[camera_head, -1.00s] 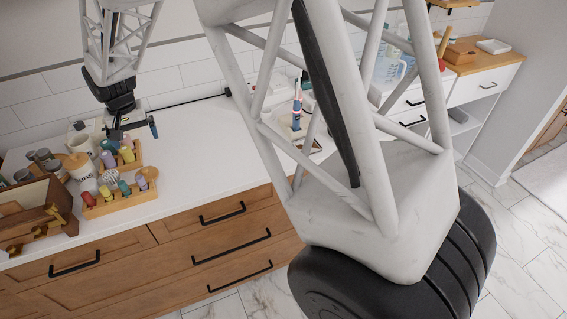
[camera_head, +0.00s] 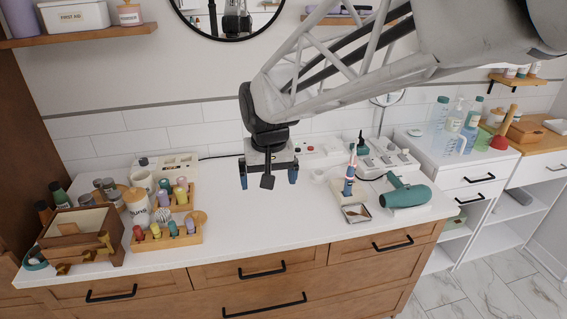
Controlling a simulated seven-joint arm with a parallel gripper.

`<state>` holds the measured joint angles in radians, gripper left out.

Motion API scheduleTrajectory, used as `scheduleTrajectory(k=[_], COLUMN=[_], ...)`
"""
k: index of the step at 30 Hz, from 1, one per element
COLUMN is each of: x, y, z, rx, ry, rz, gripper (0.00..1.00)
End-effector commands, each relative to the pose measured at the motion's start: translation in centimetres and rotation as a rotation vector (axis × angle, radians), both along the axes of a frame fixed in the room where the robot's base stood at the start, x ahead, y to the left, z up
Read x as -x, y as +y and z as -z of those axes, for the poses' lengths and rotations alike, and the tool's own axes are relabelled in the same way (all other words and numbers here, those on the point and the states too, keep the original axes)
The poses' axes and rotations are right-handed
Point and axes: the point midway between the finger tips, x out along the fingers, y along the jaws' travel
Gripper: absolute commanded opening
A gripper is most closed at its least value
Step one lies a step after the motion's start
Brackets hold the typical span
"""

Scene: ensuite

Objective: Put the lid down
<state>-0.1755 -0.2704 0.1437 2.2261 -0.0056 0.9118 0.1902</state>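A round tan wooden disc that looks like a lid (camera_head: 197,217) rests tilted at the right end of the front wooden bottle rack (camera_head: 168,240), over a small bottle. A white jar with dark lettering (camera_head: 139,210) stands left of the racks and has a tan round top (camera_head: 135,194). Which of these is the task's lid is not certain. My gripper (camera_head: 268,180) hangs over the middle of the counter, right of the racks. Its blue-tipped fingers are wide apart with nothing visibly held. A dark paddle-like piece hangs between them, seemingly part of the gripper.
A wooden box (camera_head: 85,240) and dark bottles crowd the counter's left end. A teal hair dryer (camera_head: 405,195), a small tray (camera_head: 355,213) and a toothbrush stand (camera_head: 350,180) are on the right. The white counter (camera_head: 260,220) below my gripper is clear.

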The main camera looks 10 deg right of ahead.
Motion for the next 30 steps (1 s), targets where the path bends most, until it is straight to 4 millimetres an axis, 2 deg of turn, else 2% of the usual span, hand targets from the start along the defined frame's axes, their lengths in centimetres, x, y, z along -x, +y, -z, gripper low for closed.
scheduleTrajectory(k=[1,9,18,24,30], x=[1.3,7.8,15.0,18.4,19.8], y=[-0.8,-4.5,-7.5,-8.7,-9.1], z=[-0.4,-1.1,-0.7,-0.1,0.3], rx=[0.000,0.006,0.017,0.024,0.027], ry=[-0.009,-0.042,-0.079,-0.097,-0.103], rz=[0.002,0.007,0.011,0.012,0.011], gripper=[1.00,1.00,1.00,1.00,1.00])
